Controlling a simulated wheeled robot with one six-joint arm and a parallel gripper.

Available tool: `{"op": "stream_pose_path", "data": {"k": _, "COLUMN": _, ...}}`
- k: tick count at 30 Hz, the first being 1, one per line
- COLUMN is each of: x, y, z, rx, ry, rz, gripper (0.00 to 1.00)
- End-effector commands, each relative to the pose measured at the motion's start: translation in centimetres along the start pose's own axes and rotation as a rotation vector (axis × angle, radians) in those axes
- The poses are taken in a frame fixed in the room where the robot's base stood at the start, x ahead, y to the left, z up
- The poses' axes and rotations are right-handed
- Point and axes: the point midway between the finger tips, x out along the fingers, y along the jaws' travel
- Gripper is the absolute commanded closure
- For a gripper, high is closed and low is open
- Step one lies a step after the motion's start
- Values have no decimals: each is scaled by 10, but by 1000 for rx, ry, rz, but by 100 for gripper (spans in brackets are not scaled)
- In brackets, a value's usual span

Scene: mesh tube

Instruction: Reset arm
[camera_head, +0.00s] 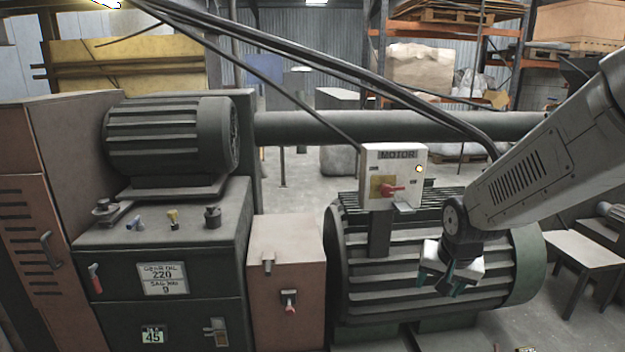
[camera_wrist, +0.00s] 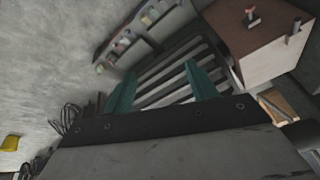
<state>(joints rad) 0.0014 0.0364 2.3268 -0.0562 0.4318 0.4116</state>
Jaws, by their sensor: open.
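My gripper (camera_head: 440,284) hangs at the end of my arm, in front of the large ribbed green motor (camera_head: 390,290) at the right in the head view. Its two teal fingers are apart and nothing shows between them. In the wrist view my gripper (camera_wrist: 160,85) points toward a dark ribbed surface (camera_wrist: 175,72), with the fingers spread. The white MOTOR switch box (camera_head: 395,170) stands above and left of my gripper, with a red handle and a lit yellow lamp.
A brown box with a red valve handle (camera_head: 285,270) stands left of the motor; a brown box (camera_wrist: 262,45) also shows in the wrist view. A dark green machine (camera_head: 165,255) stands at left. A small table (camera_head: 580,248) stands at right. Cables cross overhead.

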Motion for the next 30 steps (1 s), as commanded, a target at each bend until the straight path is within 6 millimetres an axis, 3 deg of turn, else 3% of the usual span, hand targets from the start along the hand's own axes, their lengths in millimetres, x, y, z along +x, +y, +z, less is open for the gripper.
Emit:
{"op": "stream_pose_path", "data": {"k": 1, "x": -24, "y": 9, "z": 22, "rx": -55, "ry": -55, "rz": 21, "gripper": 43}}
{"op": "stream_pose_path", "data": {"k": 6, "x": -92, "y": 39, "z": 96, "rx": -228, "ry": -248, "rz": 63, "gripper": 43}}
{"op": "stream_pose_path", "data": {"k": 12, "x": -158, "y": 65, "z": 170, "rx": -353, "ry": -373, "rz": 57, "gripper": 43}}
{"op": "stream_pose_path", "data": {"k": 15, "x": -179, "y": 73, "z": 193, "rx": -368, "ry": -370, "rz": 48, "gripper": 43}}
{"op": "stream_pose_path", "data": {"k": 22, "x": -203, "y": 77, "z": 203, "rx": -363, "ry": -256, "rz": 26, "gripper": 43}}
{"op": "stream_pose_path", "data": {"k": 30, "x": -206, "y": 77, "z": 202, "rx": -363, "ry": -236, "rz": 22, "gripper": 43}}
